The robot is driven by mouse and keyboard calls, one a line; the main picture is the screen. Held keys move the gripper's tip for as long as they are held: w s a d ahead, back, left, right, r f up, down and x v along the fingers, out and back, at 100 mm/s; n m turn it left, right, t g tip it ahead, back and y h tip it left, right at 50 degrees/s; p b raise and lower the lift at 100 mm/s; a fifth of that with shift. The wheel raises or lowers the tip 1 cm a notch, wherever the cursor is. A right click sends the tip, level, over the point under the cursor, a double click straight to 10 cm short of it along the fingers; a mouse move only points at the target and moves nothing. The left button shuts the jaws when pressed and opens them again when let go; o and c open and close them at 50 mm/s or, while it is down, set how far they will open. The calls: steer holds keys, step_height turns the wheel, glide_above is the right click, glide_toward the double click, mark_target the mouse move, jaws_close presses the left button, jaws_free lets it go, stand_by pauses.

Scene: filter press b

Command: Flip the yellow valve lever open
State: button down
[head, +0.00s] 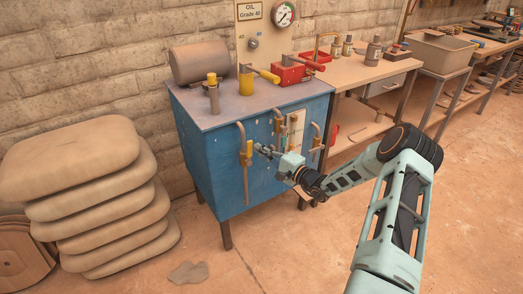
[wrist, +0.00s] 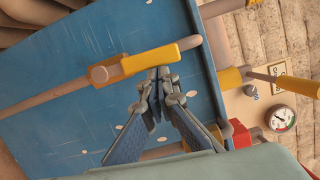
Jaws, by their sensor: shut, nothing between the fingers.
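A yellow valve lever (head: 248,153) stands upright against the left vertical pipe on the front of the blue cabinet. In the wrist view the yellow lever (wrist: 160,59) runs roughly along its pipe, with a rounded pivot at its left end. My gripper (head: 259,149) is just right of this lever in the head view, at the cabinet front. In the wrist view my gripper (wrist: 158,74) is shut and empty, its tips at the lever's lower edge. I cannot tell whether they touch it.
More yellow-handled pipes, one with a yellow handle (head: 316,142), are to the right on the blue cabinet (head: 222,180). A red box (head: 288,74) and yellow-capped fittings stand on top. Stacked sacks (head: 90,190) lie left; a workbench (head: 350,75) stands right. The foreground floor is mostly clear.

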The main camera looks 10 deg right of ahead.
steer(key=shift+a+r, duration=0.1)
steer(key=shift+a, duration=0.2)
stand_by(0.4)
steer(key=s+d, duration=0.7)
steer(key=d, duration=0.2)
steer(key=shift+s+d+b, duration=0.15)
steer(key=shift+s+b, duration=0.05)
steer(key=shift+b, duration=0.25)
